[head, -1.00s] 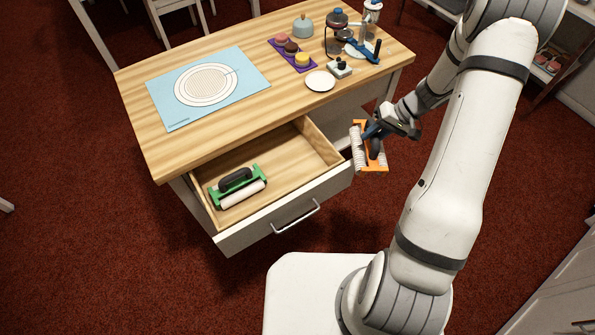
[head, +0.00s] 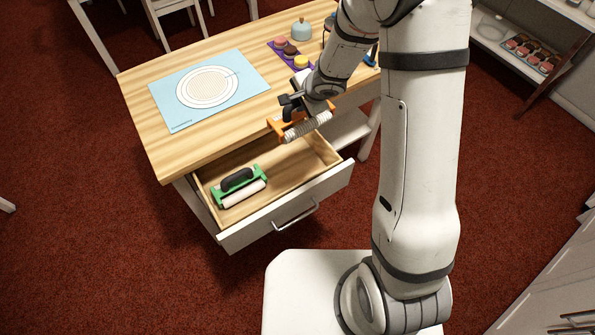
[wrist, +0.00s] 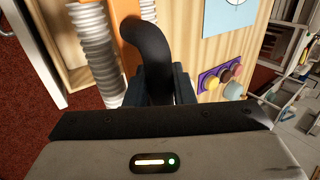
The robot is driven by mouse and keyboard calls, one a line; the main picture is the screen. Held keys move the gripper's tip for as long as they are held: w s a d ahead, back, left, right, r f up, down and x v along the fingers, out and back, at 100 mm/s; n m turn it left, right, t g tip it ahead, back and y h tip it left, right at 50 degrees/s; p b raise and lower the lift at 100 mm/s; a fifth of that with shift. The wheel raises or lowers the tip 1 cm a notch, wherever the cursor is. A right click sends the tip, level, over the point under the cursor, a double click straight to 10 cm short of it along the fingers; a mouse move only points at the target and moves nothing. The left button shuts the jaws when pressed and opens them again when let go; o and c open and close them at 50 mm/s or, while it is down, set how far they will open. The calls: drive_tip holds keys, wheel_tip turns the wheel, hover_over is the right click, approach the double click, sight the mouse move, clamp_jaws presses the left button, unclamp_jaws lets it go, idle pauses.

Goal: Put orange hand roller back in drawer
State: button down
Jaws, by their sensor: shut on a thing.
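The orange hand roller (head: 274,127) has an orange frame, a ribbed white roller and a black handle. My gripper (head: 289,104) is shut on its black handle. It holds the roller in the air, in the head view over the right part of the open drawer and the table's front edge. In the wrist view the black handle (wrist: 150,50) sits between my fingers, with the ribbed roller (wrist: 97,50) to its left. The drawer (head: 285,170) is pulled out, its right part bare inside. A green hand roller (head: 240,187) lies in its left part.
The wooden tabletop (head: 190,135) lies above the drawer. A blue mat (head: 165,108) with a round pattern lies on it. A purple tray (head: 283,55) with small cakes and a blue dome (head: 301,30) stand further back. The drawer's front has a metal handle (head: 297,217).

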drive_tip(key=shift+s+a+r, duration=0.1)
drive_tip(key=shift+s+a, duration=0.1)
drive_tip(key=shift+a, duration=0.05)
drive_tip(key=shift+f+b, duration=11.05)
drive_tip(key=shift+f, duration=2.8)
drive_tip(key=shift+r, duration=0.1)
